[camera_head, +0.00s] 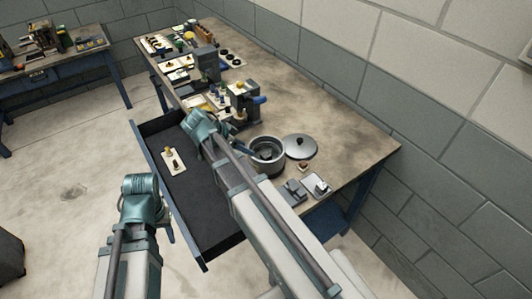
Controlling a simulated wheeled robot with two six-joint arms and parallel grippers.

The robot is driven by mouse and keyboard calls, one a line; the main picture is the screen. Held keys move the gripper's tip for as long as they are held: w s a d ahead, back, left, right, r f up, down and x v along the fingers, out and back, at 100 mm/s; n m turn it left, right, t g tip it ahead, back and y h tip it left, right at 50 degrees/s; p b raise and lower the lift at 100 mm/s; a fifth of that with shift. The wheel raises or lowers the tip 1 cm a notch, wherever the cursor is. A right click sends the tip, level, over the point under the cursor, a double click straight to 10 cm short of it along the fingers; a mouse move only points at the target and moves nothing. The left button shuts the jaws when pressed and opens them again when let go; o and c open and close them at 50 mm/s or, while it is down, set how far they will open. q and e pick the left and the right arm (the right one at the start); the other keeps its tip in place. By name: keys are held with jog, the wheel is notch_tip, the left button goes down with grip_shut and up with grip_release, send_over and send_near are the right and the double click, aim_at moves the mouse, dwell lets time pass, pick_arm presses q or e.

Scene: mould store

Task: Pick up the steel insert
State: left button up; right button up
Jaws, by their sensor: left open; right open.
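I cannot tell for sure which item is the steel insert. Two small grey metal pieces, a darker block (292,193) and a paler one on a light plate (317,188), lie near the front edge of the workbench (345,130). A light plate with brass-coloured parts (173,160) lies in the open drawer (205,205). My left gripper (140,184) is open over the floor, left of the drawer. My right gripper (199,126) is open and appears empty, above the drawer's back end near the bench edge. My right arm hides part of the drawer and bench edge.
A grey metal pot (267,163) stands near the bench edge, with its round lid (300,146) beside it. A vice-like device (241,101) and several tools crowd the bench's far end. Another bench (60,75) stands at the upper left.

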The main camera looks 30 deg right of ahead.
jog(key=b, duration=0.7)
send_near(266, 156)
jog(key=shift+m, duration=0.4)
jog(key=x, duration=0.4)
jog(key=shift+w+f, duration=0.25)
jog(key=shift+d+f, duration=0.2)
jog(key=shift+d, duration=0.2)
jog(key=b+x, duration=0.4)
jog(key=x, duration=0.1)
jog(key=shift+s+f, duration=0.15)
jog(key=shift+s, duration=0.05)
grip_shut()
